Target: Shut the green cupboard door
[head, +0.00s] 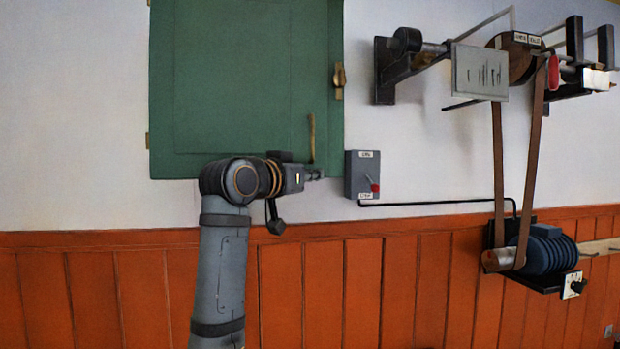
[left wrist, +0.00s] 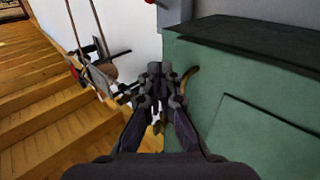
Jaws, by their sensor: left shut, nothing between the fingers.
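The green cupboard door (head: 235,75) hangs on the white wall in the upper left of the head view, with hinges on its left edge. It looks flush or nearly flush with its frame; I cannot tell if a small gap is left. A curved brass handle (head: 312,138) is near its lower right, and a brass latch (head: 339,80) is on the right frame. My left gripper (head: 318,174) is shut and empty, just below the handle. In the left wrist view, the shut fingers (left wrist: 158,78) are beside the handle (left wrist: 188,78); contact is unclear. My right gripper is out of view.
Farther right are a belt-driven shaft (head: 515,60) and a blue motor (head: 545,252). Orange panelling (head: 350,285) covers the lower wall.

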